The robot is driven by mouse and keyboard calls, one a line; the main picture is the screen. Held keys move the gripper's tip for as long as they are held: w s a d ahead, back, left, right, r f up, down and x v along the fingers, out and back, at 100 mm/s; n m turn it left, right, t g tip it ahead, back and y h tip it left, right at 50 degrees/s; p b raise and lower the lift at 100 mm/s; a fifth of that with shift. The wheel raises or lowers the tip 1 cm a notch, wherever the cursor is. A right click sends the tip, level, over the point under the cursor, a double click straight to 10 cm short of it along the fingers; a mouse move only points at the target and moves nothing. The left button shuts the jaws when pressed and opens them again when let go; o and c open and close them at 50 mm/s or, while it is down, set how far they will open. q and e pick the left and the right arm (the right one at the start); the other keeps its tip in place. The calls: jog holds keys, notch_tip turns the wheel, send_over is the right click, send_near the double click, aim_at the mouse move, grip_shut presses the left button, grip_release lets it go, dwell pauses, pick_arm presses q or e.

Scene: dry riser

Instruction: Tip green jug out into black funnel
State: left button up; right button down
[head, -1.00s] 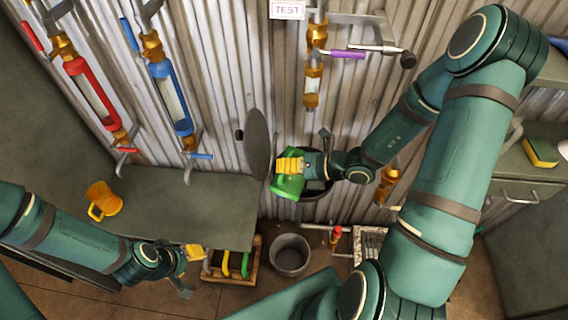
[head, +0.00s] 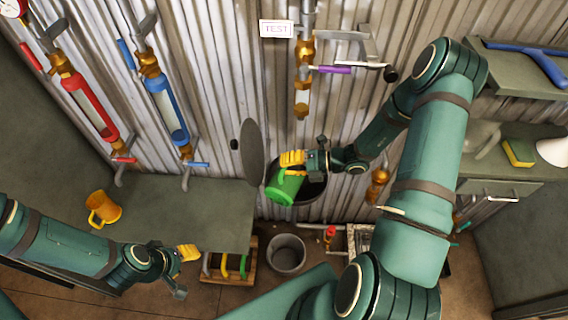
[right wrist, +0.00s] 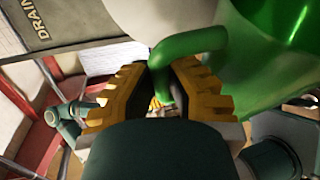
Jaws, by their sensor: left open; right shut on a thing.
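The green jug (head: 284,187) is held tilted in front of the metal wall in the head view. Its body and handle also fill much of the right wrist view (right wrist: 240,85). My right gripper (head: 293,160) is shut on the jug's handle. The black funnel (head: 315,189) is a dark round shape just right of and behind the jug, which partly hides it. I cannot tell whether the jug's mouth is over it, and no liquid shows. My left gripper (head: 186,272) is open and empty, low at the left.
A grey disc (head: 252,152) stands left of the jug. An orange mug (head: 103,209) is on the bench. A grey bucket (head: 287,254) and a wooden crate (head: 229,268) are on the floor below. A purple-handled valve (head: 335,70) projects from the wall above.

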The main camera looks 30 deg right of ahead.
jog(key=shift+w+d+f+m+y, duration=0.1)
jog(key=shift+w+d+m+y, duration=0.3)
jog(key=shift+w+d+m, duration=0.4)
jog(key=shift+w+d+m+y, duration=0.3)
jog(key=shift+d+m, duration=0.1)
jog(key=shift+d, duration=0.3)
jog(key=shift+w+d+r+m+y, duration=0.15)
jog(key=shift+w+d+m+y, duration=0.1)
jog(key=shift+w+d+m, duration=0.4)
jog(key=shift+w+d+r+m+y, duration=0.15)
jog(key=shift+w+d+m+y, duration=0.2)
jog(key=shift+d, duration=0.35)
dwell(1.1)
